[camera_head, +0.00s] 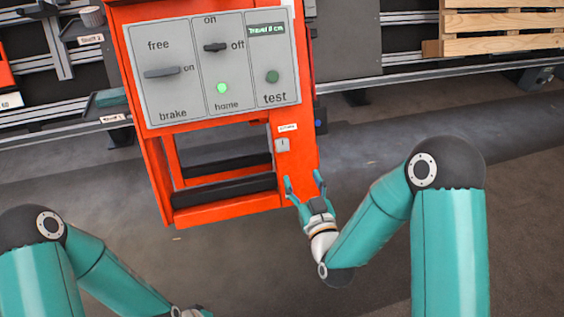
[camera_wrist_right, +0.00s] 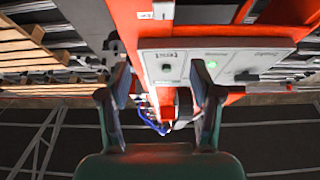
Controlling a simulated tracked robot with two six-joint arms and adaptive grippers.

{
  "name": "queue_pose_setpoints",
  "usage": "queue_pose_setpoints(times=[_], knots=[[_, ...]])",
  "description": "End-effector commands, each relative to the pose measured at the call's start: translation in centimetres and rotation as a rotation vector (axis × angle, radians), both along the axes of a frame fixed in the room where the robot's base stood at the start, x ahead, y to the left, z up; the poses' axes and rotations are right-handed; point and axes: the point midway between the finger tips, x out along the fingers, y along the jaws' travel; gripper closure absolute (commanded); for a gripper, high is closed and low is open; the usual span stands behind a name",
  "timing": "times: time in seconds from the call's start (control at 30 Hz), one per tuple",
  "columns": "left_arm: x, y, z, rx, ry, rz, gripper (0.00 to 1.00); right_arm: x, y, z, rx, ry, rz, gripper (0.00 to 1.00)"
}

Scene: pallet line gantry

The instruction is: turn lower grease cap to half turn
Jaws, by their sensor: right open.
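My right gripper (camera_head: 304,182) is open and empty, in front of the lower right corner of an orange machine (camera_head: 308,160). Its two fingers also show in the right wrist view (camera_wrist_right: 165,80), apart, with the machine beyond them. A small dark-blue knob (camera_head: 320,121) sits on the machine's right side, above the gripper. I cannot tell whether it is a grease cap, and no part is clearly readable as the lower grease cap. In the right wrist view, a dark round part (camera_wrist_right: 184,106) and a blue part show between the fingers. My left gripper (camera_head: 190,312) is barely in view at the bottom edge.
The grey panel (camera_head: 240,110) has a brake lever, an on/off switch, a lit green home light and a dark green test button. Its display reads "Travel 0 cm". Wooden pallets (camera_head: 505,25) stand at the back right. Floor right of the machine is clear.

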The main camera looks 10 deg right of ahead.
Motion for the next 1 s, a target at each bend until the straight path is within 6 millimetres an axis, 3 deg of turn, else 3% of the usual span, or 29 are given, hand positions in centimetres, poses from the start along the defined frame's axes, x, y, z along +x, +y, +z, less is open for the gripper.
queue_pose_setpoints(times=[0.03, 0.07, 0.37, 1.0], knots=[[0.0, 0.0, -1.6, 0.0, -0.001, 0.0, 0.6, 0.0, 0.3, -1.4, 0.0, -0.005, 0.005, 0.35], [0.0, 0.0, -1.8, 0.0, -0.001, 0.0, 0.6, 0.0, 0.3, -1.5, 0.001, -0.006, 0.007, 0.35], [0.0, 0.0, -2.2, 0.0, -0.001, 0.0, 0.6, 1.7, 0.7, -1.6, 0.001, -0.009, 0.011, 0.35], [0.0, 0.0, -5.0, 0.0, -0.001, 0.0, 0.6, 14.2, 2.1, -1.8, 0.001, -0.008, 0.012, 0.35]])
